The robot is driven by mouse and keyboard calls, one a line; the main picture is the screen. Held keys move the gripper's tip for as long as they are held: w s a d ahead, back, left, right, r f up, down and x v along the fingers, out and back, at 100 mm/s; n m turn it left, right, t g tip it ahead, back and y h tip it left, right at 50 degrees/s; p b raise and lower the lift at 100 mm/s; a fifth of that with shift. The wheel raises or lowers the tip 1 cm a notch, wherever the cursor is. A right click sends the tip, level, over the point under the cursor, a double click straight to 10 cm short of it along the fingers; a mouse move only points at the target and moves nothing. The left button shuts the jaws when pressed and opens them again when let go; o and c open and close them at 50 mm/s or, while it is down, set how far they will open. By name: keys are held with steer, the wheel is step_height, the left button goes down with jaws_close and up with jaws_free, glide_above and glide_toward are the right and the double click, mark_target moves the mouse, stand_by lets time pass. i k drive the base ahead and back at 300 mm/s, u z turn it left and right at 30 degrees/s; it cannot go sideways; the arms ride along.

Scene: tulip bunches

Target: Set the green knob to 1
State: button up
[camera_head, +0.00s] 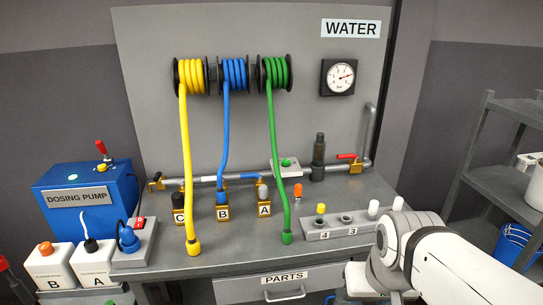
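The green knob (286,162) sits on top of a small pale box (290,169) at the back of the grey bench, just right of the green hose. Its setting and any numbers around it are too small to read. My white arm reaches in from the lower right, in front of the bench's right end. My gripper does not show in this view, so I cannot see its fingers or whether they hold anything.
Yellow (188,160), blue (223,135) and green (279,150) hoses hang from reels onto the bench (235,255). The green one hangs close to the knob. A numbered block (335,229) with pegs stands front right. A dark cylinder (318,160) stands right of the knob.

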mark_target(285, 162)
steer(key=z, duration=0.05)
steer(key=i, duration=1)
steer(key=u, duration=0.05)
